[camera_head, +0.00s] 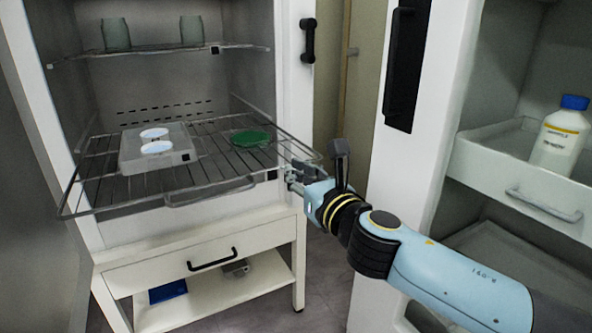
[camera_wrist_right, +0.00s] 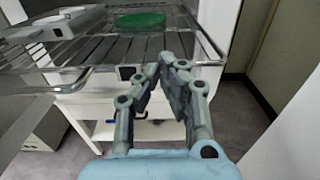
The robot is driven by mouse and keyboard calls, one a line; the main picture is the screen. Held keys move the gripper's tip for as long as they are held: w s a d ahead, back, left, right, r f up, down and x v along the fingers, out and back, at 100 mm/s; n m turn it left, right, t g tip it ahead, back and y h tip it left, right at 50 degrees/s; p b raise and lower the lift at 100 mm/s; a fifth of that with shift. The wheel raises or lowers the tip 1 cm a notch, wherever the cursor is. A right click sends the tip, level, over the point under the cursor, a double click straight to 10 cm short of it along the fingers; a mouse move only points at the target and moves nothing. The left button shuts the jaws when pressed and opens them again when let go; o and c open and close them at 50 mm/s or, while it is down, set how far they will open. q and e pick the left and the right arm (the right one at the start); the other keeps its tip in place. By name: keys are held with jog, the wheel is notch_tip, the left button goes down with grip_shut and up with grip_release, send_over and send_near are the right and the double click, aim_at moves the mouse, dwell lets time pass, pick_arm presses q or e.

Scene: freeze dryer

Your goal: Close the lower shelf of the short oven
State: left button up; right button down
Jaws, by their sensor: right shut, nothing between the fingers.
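The short oven (camera_head: 285,90) stands open at the left on a white stand. Its lower shelf (camera_head: 105,192) is a wire rack pulled out beyond the front of the oven, with a handle (camera_head: 210,192) along its front edge. A white box with two round discs (camera_head: 158,148) and a green dish (camera_head: 250,137) rest on it. My right gripper (camera_head: 290,175) is at the right front corner of the rack. In the right wrist view the fingers (camera_wrist_right: 172,62) are shut and empty, close to the rack's front bar; contact is unclear. My left gripper is not in view.
The upper shelf (camera_head: 160,52) holds two grey-green jars (camera_head: 117,34) inside the oven. The stand has a drawer (camera_head: 205,262) under the rack. At the right, a white cabinet holds a drawer (camera_head: 510,180) with a blue-capped bottle (camera_head: 562,138).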

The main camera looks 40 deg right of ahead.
jog(key=shift+w, duration=0.3)
